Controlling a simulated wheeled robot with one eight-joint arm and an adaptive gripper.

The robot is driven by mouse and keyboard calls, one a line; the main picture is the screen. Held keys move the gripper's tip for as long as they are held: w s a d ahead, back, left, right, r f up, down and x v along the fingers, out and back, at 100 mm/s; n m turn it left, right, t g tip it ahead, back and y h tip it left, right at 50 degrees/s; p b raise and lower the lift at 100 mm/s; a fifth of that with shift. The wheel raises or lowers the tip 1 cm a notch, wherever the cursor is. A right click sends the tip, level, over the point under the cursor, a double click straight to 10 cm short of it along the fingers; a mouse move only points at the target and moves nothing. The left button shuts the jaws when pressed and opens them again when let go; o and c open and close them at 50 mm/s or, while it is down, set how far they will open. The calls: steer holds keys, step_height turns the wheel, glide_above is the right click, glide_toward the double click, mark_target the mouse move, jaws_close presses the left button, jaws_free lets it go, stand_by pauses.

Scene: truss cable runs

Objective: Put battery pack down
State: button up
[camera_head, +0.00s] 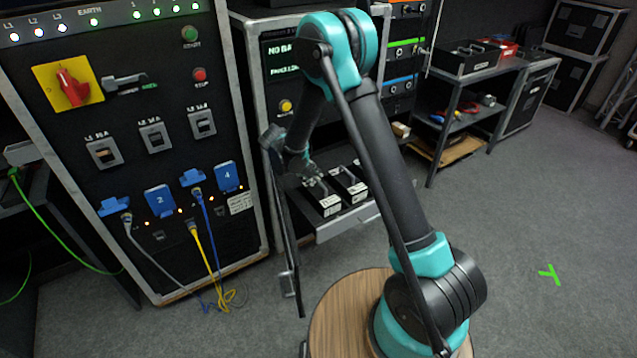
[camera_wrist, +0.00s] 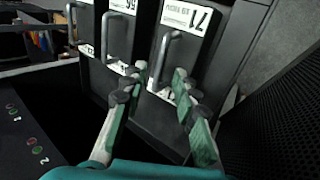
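A black battery pack with a white label reading 71 (camera_wrist: 186,16) sits upright in the wrist view, its grey handle (camera_wrist: 160,62) facing me. A second pack with a white label (camera_wrist: 122,5) and its own handle stands to its left. In the head view two packs (camera_head: 329,205) (camera_head: 358,187) sit side by side on a grey pull-out tray (camera_head: 345,224). My gripper (camera_wrist: 160,74) is open, its fingers apart on either side of pack 71's handle, with gaps visible. It also shows small above the packs in the head view (camera_head: 313,178).
The charger cabinet (camera_head: 285,75) with a small screen rises behind the tray. A power rack (camera_head: 150,200) with plugs and hanging cables stands left. A workbench (camera_head: 490,70) holds boxes at the back right.

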steer(key=v, duration=0.6)
steer(key=s+d+r+m+y, duration=0.1)
steer(key=s+d+r, duration=0.15)
steer(key=d, duration=0.35)
steer(key=s+d+r+m+g+y, duration=0.1)
steer(key=s+d+r, duration=0.1)
steer(key=s+d, duration=0.25)
steer(key=s+d+r+m+y, duration=0.1)
steer(key=s+d+r, duration=0.15)
steer(key=d, duration=0.35)
steer(key=s+d+m+y, duration=0.1)
steer(key=s+d, duration=0.3)
steer(key=s, duration=0.5)
steer(key=s+d+m+t+y, duration=0.1)
steer(key=s+d+m, duration=0.1)
steer(key=s+d, duration=0.3)
steer(key=s, duration=0.4)
steer(key=shift+d+f+m+y, duration=0.3)
steer(key=shift+m, duration=0.1)
